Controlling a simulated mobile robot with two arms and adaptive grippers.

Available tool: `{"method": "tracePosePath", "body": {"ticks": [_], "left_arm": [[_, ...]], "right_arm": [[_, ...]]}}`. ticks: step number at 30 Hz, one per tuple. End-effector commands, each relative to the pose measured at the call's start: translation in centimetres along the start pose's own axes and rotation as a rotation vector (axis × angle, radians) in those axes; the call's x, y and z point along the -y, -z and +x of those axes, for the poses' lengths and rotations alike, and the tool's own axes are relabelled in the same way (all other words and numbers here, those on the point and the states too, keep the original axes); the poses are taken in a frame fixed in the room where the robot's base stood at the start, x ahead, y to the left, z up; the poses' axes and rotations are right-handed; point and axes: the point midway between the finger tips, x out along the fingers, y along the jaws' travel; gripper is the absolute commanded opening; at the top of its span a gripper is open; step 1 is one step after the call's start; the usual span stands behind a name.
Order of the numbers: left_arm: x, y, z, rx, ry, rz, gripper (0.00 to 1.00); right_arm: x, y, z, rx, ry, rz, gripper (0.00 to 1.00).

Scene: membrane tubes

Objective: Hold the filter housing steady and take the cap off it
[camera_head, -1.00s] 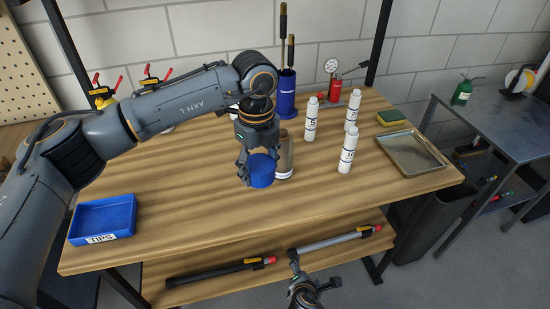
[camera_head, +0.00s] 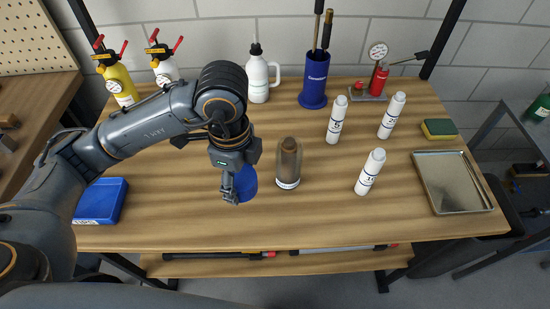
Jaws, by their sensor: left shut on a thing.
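The filter housing (camera_head: 288,170) stands upright on the wooden bench, near the middle. It is a brownish see-through cylinder with a white labelled band at its foot, and no cap sits on its top. My left gripper (camera_head: 235,190) points down to the left of the housing, apart from it. It is shut on the blue cap (camera_head: 246,184), which is partly hidden by the fingers. I cannot tell how high the cap is above the bench. My right gripper is not in view, and nothing holds the housing.
Several white numbered tubes, one of them here (camera_head: 369,172), stand right of the housing. A metal tray (camera_head: 489,208) and sponge (camera_head: 439,129) lie farther right. A blue bin (camera_head: 124,205) is at left. Bottles and a blue holder (camera_head: 315,83) line the back. The front middle is clear.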

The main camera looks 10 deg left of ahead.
Motion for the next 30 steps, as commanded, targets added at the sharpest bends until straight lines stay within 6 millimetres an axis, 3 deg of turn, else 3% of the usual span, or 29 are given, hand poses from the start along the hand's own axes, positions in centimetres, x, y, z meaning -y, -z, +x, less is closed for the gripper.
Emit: {"method": "tracePosePath", "body": {"ticks": [10,15,25,30], "left_arm": [[8.1,-1.6,3.5,0.001,-0.005,-0.005,0.24],[10.6,-2.0,6.9,0.000,-0.005,-0.001,0.24],[12.9,-2.4,9.8,0.000,-0.004,0.001,0.24],[12.7,-2.5,12.1,0.001,-0.004,0.001,0.24]], "right_arm": [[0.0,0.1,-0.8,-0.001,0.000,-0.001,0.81],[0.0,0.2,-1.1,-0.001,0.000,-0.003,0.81],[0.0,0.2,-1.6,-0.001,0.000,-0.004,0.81],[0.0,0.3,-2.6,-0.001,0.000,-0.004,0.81]]}}
